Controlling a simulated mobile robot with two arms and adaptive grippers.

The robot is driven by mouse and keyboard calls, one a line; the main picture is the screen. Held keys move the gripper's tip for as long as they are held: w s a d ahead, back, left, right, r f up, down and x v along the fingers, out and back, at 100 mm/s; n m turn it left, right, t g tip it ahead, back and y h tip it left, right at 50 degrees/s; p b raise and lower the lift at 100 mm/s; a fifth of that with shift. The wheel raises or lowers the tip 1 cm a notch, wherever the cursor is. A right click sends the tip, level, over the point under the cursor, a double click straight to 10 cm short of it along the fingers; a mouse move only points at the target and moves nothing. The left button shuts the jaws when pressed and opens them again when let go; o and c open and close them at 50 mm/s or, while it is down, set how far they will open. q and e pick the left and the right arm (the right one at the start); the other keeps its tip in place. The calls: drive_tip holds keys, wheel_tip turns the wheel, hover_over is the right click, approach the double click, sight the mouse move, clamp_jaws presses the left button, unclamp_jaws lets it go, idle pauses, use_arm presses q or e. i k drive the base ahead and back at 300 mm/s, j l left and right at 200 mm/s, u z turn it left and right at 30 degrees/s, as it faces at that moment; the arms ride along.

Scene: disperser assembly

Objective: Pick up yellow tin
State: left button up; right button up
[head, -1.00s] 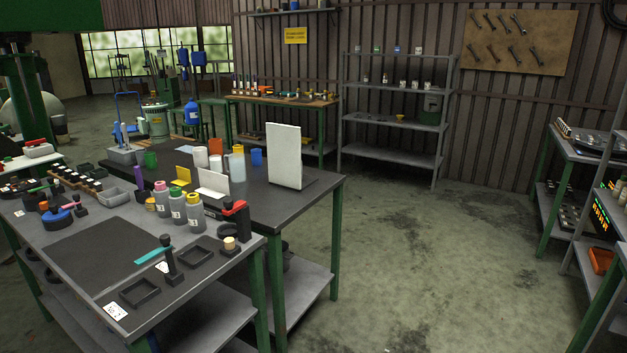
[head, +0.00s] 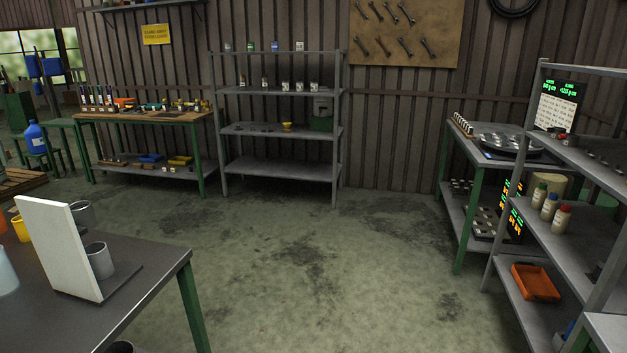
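A small yellow tin-like container (head: 287,127) stands on the third shelf down of the grey rack at the back wall. Another yellow cup-shaped container (head: 21,229) stands on the dark table at the far left, partly hidden by the white upright panel. I cannot tell from this distance which of the two is the tin. Neither of my grippers is in view.
The dark table (head: 150,262) with a white panel (head: 58,248) and grey cups fills the lower left. The grey rack (head: 280,170) stands at the back. Shelves (head: 575,215) with bottles and an orange tray (head: 534,282) line the right. The floor between is clear.

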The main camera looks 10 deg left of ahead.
sight(21, 229)
drive_tip(key=i+u, duration=0.1)
drive_tip(key=i, duration=0.65)
drive_tip(key=i+u, duration=0.15)
drive_tip(key=i, duration=0.65)
drive_tip(key=i+l+u, duration=0.1)
drive_tip(key=i, duration=0.65)
drive_tip(key=i+u, duration=0.3)
drive_tip(key=i, duration=0.25)
drive_tip(key=i+l+u, duration=0.1)
drive_tip(key=i+u, duration=0.15)
drive_tip(key=i, duration=0.3)
drive_tip(key=i+l+u, duration=0.3)
drive_tip(key=i, duration=0.25)
drive_tip(key=i+j+u, duration=0.25)
drive_tip(key=u, duration=0.15)
drive_tip(key=i+j+u, duration=0.1)
drive_tip(key=i+u, duration=0.75)
drive_tip(key=i+l+u, duration=0.15)
drive_tip(key=i+u, duration=0.7)
drive_tip(key=i+l+u, duration=0.2)
drive_tip(key=i+u, duration=0.25)
drive_tip(key=i+l+u, duration=0.25)
drive_tip(key=u, duration=0.15)
drive_tip(key=i+l+u, duration=0.6)
drive_tip(key=l+u, duration=0.25)
